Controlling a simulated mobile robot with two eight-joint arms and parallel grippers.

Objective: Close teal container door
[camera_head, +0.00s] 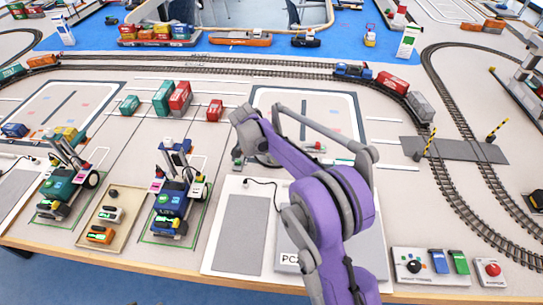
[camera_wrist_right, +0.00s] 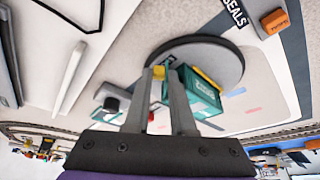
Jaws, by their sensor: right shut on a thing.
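In the right wrist view a teal container (camera_wrist_right: 203,97) with white lettering and a yellow strip along its top edge stands on a round dark-rimmed platform (camera_wrist_right: 228,53). My right gripper (camera_wrist_right: 161,70) is right beside it, its fingertips close together on a small part with yellow on it, which looks like the container's door; the fingers hide most of it. In the head view my purple right arm reaches over the table, and my right gripper (camera_head: 262,158) is low behind the arm links. The container is mostly hidden there. My left gripper is out of view.
A PC panel (camera_head: 286,258) and grey pad (camera_head: 240,235) lie in front. Two toy cranes (camera_head: 172,205) and a tray (camera_head: 87,228) stand left. Teal and red containers (camera_head: 180,97) stand behind. Tracks (camera_head: 452,170) curve at right. A button panel (camera_head: 435,268) is front right.

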